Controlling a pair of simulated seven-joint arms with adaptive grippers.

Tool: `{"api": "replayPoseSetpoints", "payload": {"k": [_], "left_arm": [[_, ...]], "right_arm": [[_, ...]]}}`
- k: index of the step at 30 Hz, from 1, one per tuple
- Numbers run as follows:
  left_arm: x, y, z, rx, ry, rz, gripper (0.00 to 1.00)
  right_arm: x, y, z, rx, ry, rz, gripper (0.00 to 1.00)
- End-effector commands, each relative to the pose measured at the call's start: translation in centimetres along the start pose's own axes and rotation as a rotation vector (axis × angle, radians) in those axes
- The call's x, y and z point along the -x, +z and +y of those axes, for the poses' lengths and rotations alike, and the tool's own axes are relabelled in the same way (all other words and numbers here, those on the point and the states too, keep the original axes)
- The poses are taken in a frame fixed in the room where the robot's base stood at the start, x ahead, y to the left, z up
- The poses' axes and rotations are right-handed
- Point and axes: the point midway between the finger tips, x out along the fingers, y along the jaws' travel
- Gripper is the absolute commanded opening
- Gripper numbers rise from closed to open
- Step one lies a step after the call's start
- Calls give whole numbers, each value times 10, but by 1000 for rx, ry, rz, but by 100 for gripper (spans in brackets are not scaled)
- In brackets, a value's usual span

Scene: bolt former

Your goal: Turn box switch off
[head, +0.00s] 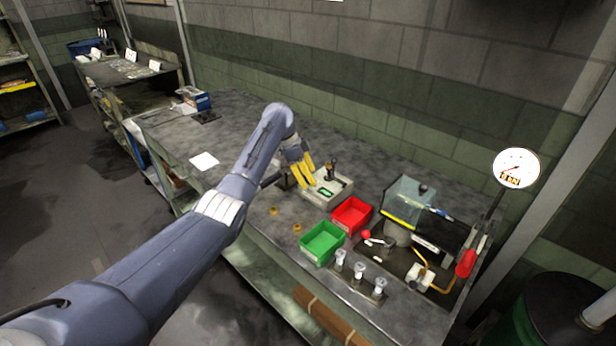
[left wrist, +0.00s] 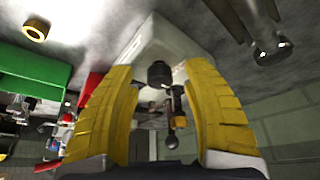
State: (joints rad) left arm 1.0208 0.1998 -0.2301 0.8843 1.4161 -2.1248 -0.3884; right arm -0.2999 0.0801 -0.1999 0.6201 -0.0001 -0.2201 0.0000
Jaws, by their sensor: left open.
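The switch box (head: 328,193) is a pale grey box on the workbench, with a dark upright lever switch (head: 329,170) and a small green-lit display on top. In the left wrist view the box (left wrist: 170,47) lies past the fingers, and a dark round knob (left wrist: 160,74) shows between them. My left gripper (head: 306,182) has yellow fingers and is open at the box's left side. In the left wrist view the fingers of the left gripper (left wrist: 165,105) stand apart with nothing clamped between them. Whether either finger touches the box I cannot tell. My right gripper is not in view.
A red bin (head: 352,215) and a green bin (head: 323,243) stand just in front of the box. A machine with a clear guard (head: 408,200) and a round gauge (head: 516,168) are to the right. Brass rings (head: 297,227) lie on the bench. The bench's back left is mostly clear.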

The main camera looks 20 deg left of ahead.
Motion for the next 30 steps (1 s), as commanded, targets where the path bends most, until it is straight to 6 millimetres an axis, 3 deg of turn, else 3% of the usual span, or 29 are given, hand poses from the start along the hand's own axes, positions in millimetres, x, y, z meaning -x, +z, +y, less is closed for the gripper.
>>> {"api": "replayPoseSetpoints", "payload": {"k": [11,24,30], "left_arm": [[12,0,0,0,-2,1,48],[86,0,-1,0,-3,-1,48],[108,0,-1,-1,-2,-2,48]], "right_arm": [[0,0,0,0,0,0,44],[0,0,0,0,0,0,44],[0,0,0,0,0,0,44]]}}
